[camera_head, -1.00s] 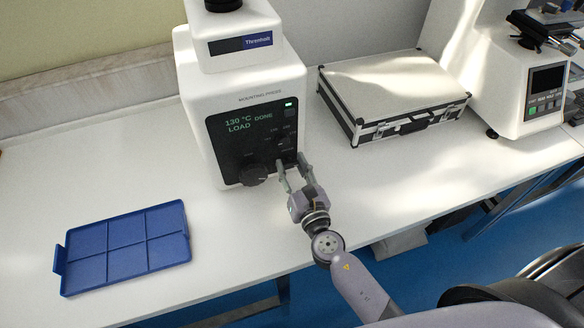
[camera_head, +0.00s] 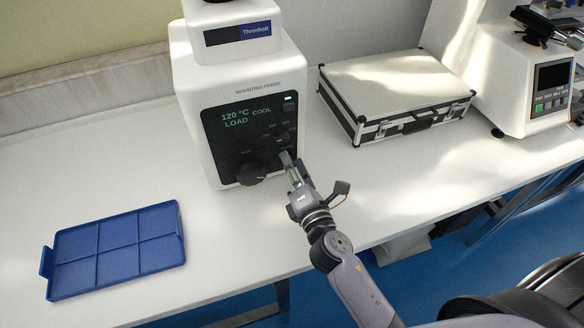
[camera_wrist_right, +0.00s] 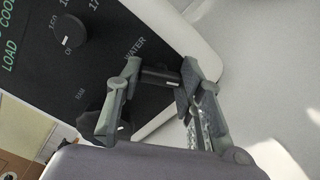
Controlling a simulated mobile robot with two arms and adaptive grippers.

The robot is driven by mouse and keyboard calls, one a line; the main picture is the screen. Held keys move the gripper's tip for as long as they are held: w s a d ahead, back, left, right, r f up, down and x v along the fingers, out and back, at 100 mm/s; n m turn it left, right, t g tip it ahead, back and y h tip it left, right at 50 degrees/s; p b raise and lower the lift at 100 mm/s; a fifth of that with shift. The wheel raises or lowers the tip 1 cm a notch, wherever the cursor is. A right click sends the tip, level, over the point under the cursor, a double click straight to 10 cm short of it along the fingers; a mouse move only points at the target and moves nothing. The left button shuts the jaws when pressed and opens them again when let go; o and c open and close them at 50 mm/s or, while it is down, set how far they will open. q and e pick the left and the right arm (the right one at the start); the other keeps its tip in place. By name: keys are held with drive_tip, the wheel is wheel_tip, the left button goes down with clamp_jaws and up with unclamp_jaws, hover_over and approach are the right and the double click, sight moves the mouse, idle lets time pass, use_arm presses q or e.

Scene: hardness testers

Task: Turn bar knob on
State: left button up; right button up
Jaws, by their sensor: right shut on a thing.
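The white mounting press (camera_head: 215,90) stands on the bench with a black front panel (camera_head: 225,150). Its display reads 120 °C, COOL and LOAD. My right gripper (camera_head: 289,160) is at the lower right of the panel. In the right wrist view, my right gripper (camera_wrist_right: 160,76) is shut on the dark bar knob (camera_wrist_right: 158,77), one finger on each side, beside the WATER label. In the head view the gripper hides the bar knob. My left gripper is not in view.
A large black round knob (camera_head: 250,174) sits left of the gripper, and a small dial (camera_head: 282,135) above it. A silver case (camera_head: 390,85) and a white tester (camera_head: 505,80) stand to the right. A blue tray (camera_head: 115,250) lies front left.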

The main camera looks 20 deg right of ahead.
drive_tip(key=m, duration=0.5)
drive_tip(key=shift+f+m+b, duration=0.1)
drive_tip(key=shift+m+b, duration=0.2)
idle(0.4)
drive_tip(key=o, duration=1.2)
drive_tip(key=shift+c, duration=0.2)
drive_tip(key=shift+s, duration=0.3)
drive_tip(key=s, duration=0.7)
drive_tip(key=shift+d, duration=0.15)
